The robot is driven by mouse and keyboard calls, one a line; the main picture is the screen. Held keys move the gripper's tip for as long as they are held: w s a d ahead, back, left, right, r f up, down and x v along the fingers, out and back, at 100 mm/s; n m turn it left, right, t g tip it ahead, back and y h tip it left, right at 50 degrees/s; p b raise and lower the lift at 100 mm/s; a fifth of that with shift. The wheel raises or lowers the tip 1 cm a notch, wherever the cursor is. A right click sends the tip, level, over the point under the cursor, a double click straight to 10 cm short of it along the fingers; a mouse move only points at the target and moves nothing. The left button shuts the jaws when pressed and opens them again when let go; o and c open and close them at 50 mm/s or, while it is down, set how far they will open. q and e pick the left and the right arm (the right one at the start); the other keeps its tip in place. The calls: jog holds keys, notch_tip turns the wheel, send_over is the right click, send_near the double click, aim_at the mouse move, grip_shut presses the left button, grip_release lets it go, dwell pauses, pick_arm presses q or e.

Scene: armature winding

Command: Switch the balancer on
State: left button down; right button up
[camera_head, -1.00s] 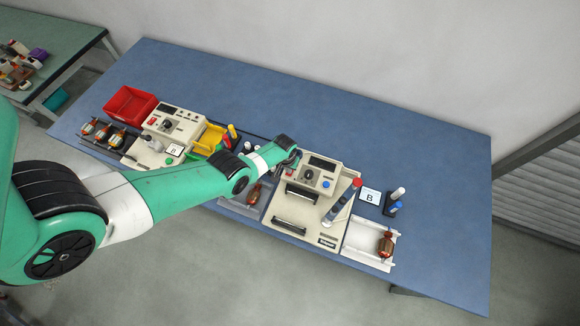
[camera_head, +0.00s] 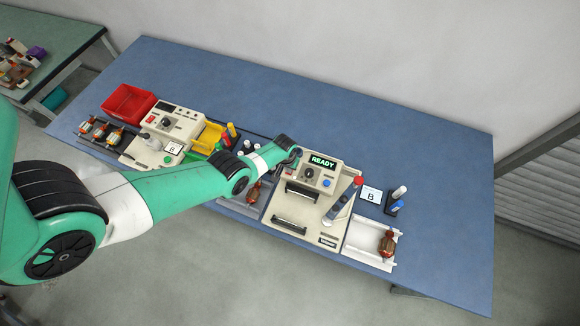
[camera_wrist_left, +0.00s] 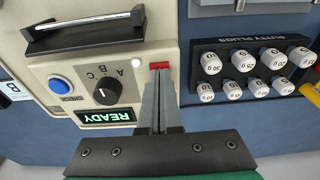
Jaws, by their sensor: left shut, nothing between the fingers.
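The balancer (camera_head: 291,204) is a cream machine right of the middle of the blue table. Its display (camera_head: 322,162) is lit and reads READY in green; it also shows upside down in the left wrist view (camera_wrist_left: 106,117). Its panel carries a black A-B-C knob (camera_wrist_left: 106,91), a blue CHECK button (camera_wrist_left: 59,84) and a red switch (camera_wrist_left: 159,65). My left gripper (camera_wrist_left: 158,75) is shut and empty, its fingertips at the red switch and partly covering it. I cannot tell whether they touch it. In the head view the left gripper (camera_head: 297,156) is at the panel's left edge. My right gripper is not in view.
A putty plug rack (camera_wrist_left: 254,82) stands close beside the balancer. A white tray (camera_head: 358,254) with an armature (camera_head: 388,242) lies to its right, near a B card (camera_head: 371,194). Another cream machine (camera_head: 190,115) and a red bin (camera_head: 129,104) stand left. The table's back is clear.

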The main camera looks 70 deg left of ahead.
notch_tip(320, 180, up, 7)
jog(key=p, duration=0.7)
dwell(0.4)
